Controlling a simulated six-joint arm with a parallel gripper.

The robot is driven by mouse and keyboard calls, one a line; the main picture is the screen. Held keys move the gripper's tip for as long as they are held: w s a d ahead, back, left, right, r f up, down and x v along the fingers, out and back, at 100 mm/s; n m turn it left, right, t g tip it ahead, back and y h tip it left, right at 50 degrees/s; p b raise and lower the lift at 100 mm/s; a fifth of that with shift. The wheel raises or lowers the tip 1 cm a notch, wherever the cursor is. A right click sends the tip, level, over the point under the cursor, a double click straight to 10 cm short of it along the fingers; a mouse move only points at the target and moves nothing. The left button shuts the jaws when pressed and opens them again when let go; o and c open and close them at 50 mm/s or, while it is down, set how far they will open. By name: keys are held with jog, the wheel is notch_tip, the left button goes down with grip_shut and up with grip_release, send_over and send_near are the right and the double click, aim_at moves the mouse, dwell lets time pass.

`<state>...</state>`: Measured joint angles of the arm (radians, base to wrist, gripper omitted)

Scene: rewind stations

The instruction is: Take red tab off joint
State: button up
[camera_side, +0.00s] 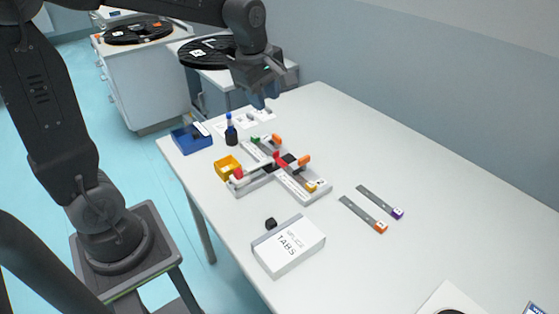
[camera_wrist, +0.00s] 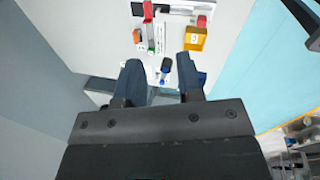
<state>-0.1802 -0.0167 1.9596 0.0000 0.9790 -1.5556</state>
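A grey cross-shaped splicing jig (camera_side: 295,185) lies on the white table. A red piece, likely the red tab (camera_side: 277,158), stands at its middle beside a black part; whether it touches the joint is too small to tell. A second red piece (camera_side: 238,173) sits at the jig's left end. In the wrist view a red piece (camera_wrist: 148,11) shows at the top, and another red spot (camera_wrist: 201,21) lies to its right. My gripper (camera_side: 264,100) hangs above the table's back end, behind the jig. In the wrist view my gripper (camera_wrist: 160,67) is open, with nothing between its fingers.
A yellow bin (camera_side: 228,167), a blue bin (camera_side: 191,139) and a blue-capped bottle (camera_side: 231,130) stand near the jig. A white box marked TABS (camera_side: 289,246), a small black block (camera_side: 271,223) and two grey strips (camera_side: 363,214) lie nearer. The table's right middle is clear.

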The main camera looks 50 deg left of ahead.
jog(key=w+a+f+n+g, duration=0.2)
jog(key=w+a+f+n, duration=0.4)
jog(key=n, duration=1)
send_over(281, 159)
notch_tip(281, 159, down, 6)
jog(key=shift+g, duration=0.3)
jog(key=f, duration=0.5)
jog(key=a+f, duration=0.1)
jog(key=f, duration=0.2)
jog(key=shift+s+f, duration=0.15)
jog(key=shift+s+a+f, duration=0.15)
jog(key=shift+f, duration=2.45)
jog(key=shift+c, duration=0.5)
grip_shut()
